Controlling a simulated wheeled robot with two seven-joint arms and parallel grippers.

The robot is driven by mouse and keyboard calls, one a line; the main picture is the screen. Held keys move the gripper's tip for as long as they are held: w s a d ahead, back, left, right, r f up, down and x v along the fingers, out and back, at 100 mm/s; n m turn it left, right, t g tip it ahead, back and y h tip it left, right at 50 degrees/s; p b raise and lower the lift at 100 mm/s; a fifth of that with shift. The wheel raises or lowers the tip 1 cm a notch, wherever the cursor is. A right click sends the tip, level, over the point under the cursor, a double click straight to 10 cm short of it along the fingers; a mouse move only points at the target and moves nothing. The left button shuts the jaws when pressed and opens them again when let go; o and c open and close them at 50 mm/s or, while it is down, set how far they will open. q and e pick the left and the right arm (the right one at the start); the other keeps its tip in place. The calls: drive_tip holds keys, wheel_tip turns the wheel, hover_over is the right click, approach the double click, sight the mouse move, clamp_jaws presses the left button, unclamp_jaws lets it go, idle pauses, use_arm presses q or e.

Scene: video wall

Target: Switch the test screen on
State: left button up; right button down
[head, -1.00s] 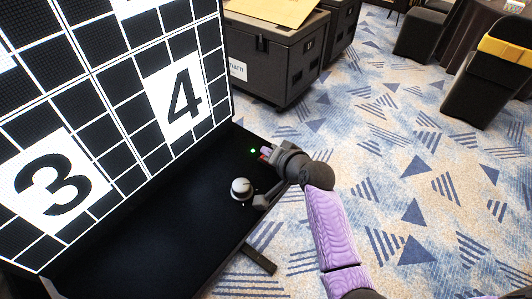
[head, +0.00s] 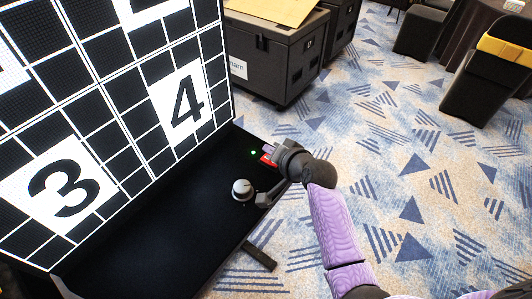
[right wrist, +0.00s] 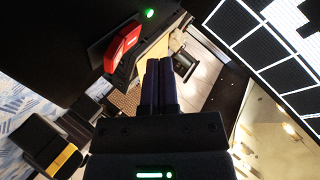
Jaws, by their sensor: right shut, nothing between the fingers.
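The test screen (head: 105,95) is lit with a black and white grid and large numbers such as 3 and 4. At the right end of the black ledge below it is a red rocker switch (head: 266,158), partly hidden by my right gripper in the head view. The switch (right wrist: 122,47) is clear in the right wrist view. A green light (head: 253,153) glows beside it, also in the right wrist view (right wrist: 150,14). My right gripper (head: 270,148) is shut and empty; its fingertips (right wrist: 159,65) are beside the switch, apart from it in the wrist view. My left gripper is out of view.
A silver knob (head: 242,190) stands on the black ledge (head: 165,235), left of my right gripper. A black flight case (head: 275,60) stands behind the ledge. Patterned carpet (head: 420,200) lies open to the right, with dark chairs (head: 490,80) farther back.

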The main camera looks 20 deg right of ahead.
drive_tip(key=r+p, duration=0.1)
drive_tip(key=r, duration=0.1)
drive_tip(key=r+p, duration=0.1)
drive_tip(key=shift+s+d+p, duration=0.25)
drive_tip(key=shift+s+p, duration=0.05)
drive_tip(key=shift+p, duration=0.05)
drive_tip(key=shift+s+d+r+p, duration=0.15)
drive_tip(key=shift+s+r+p, duration=0.1)
drive_tip(key=shift+r+p, duration=0.65)
drive_tip(key=shift+f, duration=0.25)
